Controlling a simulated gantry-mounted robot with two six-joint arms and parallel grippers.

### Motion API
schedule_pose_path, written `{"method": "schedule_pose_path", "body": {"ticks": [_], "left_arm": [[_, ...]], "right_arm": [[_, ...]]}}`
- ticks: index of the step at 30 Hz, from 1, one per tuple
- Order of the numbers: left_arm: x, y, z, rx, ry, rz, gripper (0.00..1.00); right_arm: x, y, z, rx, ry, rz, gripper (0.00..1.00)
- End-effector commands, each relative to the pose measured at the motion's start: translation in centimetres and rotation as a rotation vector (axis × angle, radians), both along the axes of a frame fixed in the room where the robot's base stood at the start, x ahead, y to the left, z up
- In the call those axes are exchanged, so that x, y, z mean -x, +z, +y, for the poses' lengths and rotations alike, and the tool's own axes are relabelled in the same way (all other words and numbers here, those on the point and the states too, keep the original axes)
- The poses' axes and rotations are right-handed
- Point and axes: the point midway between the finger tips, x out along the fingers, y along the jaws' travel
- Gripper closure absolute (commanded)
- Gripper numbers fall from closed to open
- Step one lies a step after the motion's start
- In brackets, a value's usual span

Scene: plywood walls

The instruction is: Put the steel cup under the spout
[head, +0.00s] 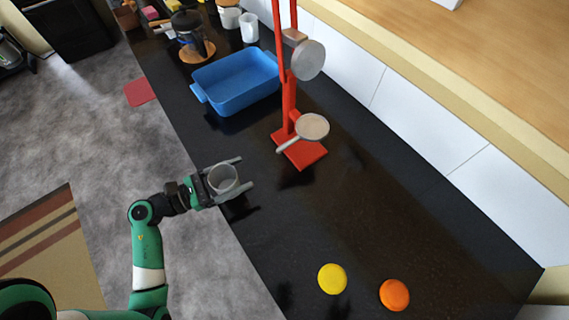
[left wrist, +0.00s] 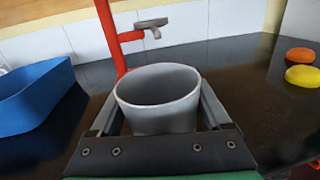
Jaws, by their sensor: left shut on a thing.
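My left gripper (head: 233,174) is shut on the steel cup (head: 222,179), a grey cup with its open mouth up. It is held near the counter's front edge, above a shadow. In the left wrist view the cup (left wrist: 160,98) sits between the two fingers and looks empty as far as its inside shows. A red stand (head: 290,97) rises from a red square base on the counter, beyond the cup. A grey spout-like part (left wrist: 151,24) shows on the stand's red arm in the left wrist view, farther away than the cup. My right gripper is not in view.
A blue tub (head: 238,104) stands left of the red stand. A yellow disc (head: 332,279) and an orange disc (head: 394,294) lie at the near end of the dark counter (head: 365,220). A coffee press (head: 188,30) and white cups (head: 249,27) stand at the far end.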

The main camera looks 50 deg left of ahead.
Motion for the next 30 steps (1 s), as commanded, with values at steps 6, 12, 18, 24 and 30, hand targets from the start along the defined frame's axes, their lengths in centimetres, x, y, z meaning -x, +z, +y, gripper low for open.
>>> {"method": "schedule_pose_path", "body": {"ticks": [6,12,18,24,30], "left_arm": [[-6.6,0.0,-2.3,-0.002,-0.012,-0.003,0.76],[-11.2,0.0,-3.6,-0.001,-0.006,-0.003,0.76],[-12.8,0.0,-4.0,0.0,-0.001,-0.001,0.76],[-13.5,0.0,-4.2,-0.001,-0.003,-0.001,0.76],[-14.0,-3.6,-4.4,0.001,0.0,0.001,0.76]], "right_arm": [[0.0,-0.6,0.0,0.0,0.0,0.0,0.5],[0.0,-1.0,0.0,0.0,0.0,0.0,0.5],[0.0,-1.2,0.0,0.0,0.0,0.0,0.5],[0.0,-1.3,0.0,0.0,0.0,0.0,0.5],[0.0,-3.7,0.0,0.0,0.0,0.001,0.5]]}}
